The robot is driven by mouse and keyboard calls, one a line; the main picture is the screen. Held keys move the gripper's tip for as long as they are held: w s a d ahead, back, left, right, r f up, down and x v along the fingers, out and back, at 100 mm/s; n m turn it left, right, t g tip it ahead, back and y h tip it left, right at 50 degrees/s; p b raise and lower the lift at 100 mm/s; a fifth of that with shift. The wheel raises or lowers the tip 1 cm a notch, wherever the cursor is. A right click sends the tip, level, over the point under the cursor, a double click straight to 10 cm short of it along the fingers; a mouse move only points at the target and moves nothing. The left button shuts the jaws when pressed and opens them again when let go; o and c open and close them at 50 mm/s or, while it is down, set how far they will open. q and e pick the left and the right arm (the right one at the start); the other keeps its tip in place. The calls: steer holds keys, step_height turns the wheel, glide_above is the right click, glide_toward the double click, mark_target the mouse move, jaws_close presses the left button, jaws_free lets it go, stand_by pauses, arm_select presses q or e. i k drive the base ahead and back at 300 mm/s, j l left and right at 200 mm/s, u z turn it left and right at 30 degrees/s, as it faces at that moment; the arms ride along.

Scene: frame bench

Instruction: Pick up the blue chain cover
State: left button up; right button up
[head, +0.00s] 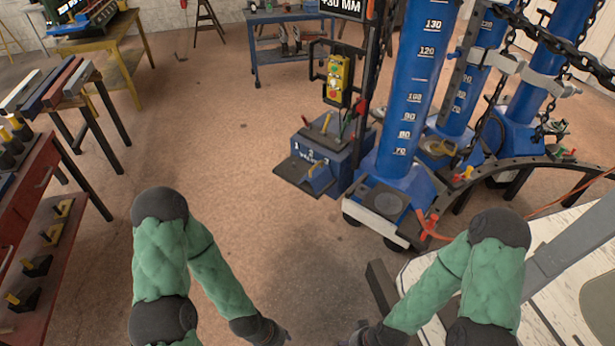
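I cannot pick out the blue chain cover for sure. A long blue piece with white lettering (90,30) lies on a yellow table at the top left, far from both grippers; its full shape is cut off by the picture's top edge. My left gripper (278,338) is at the bottom edge, left of centre, mostly cut off. My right gripper (352,338) is at the bottom edge, right of centre, also mostly cut off. Both hang low above the floor area, apart from each other. No held object shows at either.
Tall blue columns with height marks (412,90) and black chains stand at the right. A blue pedal box (325,155) stands in front of them. A red cabinet (30,190) and a rack of bars (60,85) are left. A blue cart (295,58) stands behind. The middle floor is clear.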

mark_target(320, 175)
steer(key=z, duration=1.75)
steer(key=u, duration=1.85)
steer(key=i+j, duration=0.15)
steer(key=i, duration=0.35)
steer(key=i+j, duration=0.15)
steer(key=i, duration=0.35)
steer(key=i+j, duration=0.2)
steer(key=i, duration=0.3)
steer(key=i+j+z, duration=0.1)
steer(key=i, duration=0.4)
steer(key=i+j, duration=0.25)
steer(key=i, duration=0.25)
